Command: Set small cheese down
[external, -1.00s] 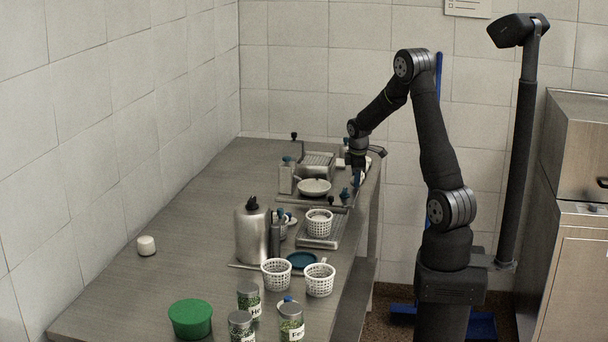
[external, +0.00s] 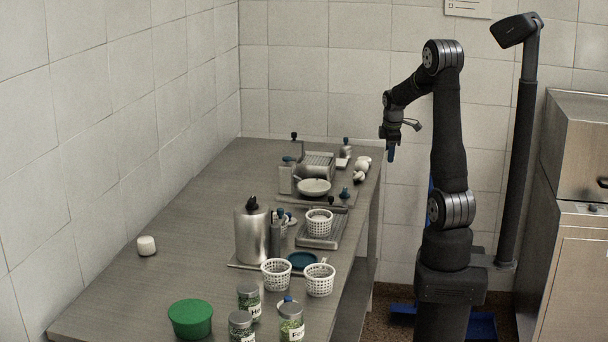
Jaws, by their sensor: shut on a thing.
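My gripper (external: 391,154) points down beside the far right end of the table, above its surface height and apart from it in the picture. Several small white pieces (external: 362,164) lie at the table's far right edge, just left of my gripper; I cannot tell what each is.
White perforated baskets (external: 319,281) stand at the near right, and one sits on a tray (external: 330,240). A white pan (external: 314,187), a steel canister (external: 252,235), jars (external: 291,322) and a green tub (external: 190,319) also stand there.

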